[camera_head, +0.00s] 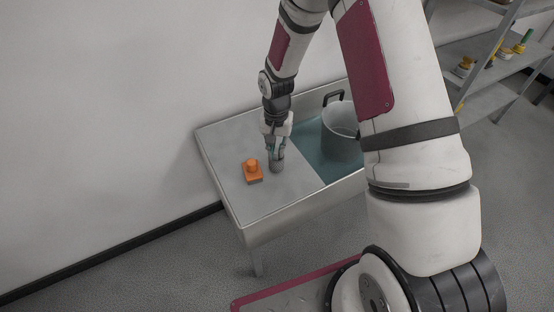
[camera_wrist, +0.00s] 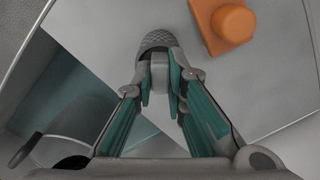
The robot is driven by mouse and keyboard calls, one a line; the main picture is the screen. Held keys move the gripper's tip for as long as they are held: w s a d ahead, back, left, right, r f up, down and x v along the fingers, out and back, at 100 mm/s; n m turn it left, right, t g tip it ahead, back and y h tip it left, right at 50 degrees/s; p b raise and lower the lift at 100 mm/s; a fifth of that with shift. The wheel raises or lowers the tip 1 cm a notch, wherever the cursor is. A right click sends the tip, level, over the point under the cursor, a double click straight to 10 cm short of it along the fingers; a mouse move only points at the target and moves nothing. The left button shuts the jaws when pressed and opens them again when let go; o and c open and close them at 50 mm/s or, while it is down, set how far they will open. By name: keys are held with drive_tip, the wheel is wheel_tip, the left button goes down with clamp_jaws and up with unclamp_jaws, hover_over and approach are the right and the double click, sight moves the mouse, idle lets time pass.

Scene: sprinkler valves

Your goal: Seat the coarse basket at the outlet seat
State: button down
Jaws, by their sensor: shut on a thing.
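A dark grey cylindrical basket (camera_head: 276,165) with a meshed surface is at the grey bench top, below my gripper (camera_head: 275,143). My gripper points straight down and is shut on the basket, which also shows in the wrist view (camera_wrist: 158,40) between and beyond the fingertips. Whether the basket's lower end touches the bench top is hard to tell. In the wrist view my gripper (camera_wrist: 160,85) has its teal-lined fingers close together around a grey upper part of the basket. I cannot make out a marked outlet seat in either view.
An orange block with a round knob (camera_head: 252,170) sits on the bench top (camera_head: 225,150) just left of the basket. A teal basin right of it holds a grey pot (camera_head: 341,130) with a dark handle. Shelves (camera_head: 480,50) with small fittings stand at the far right. The wall is behind.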

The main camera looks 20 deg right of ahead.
drive_tip(key=shift+w+r, duration=0.1)
drive_tip(key=shift+r, duration=0.05)
idle(0.3)
drive_tip(key=shift+r+p, duration=0.95)
drive_tip(key=shift+r, duration=1)
drive_tip(key=shift+r, duration=0.1)
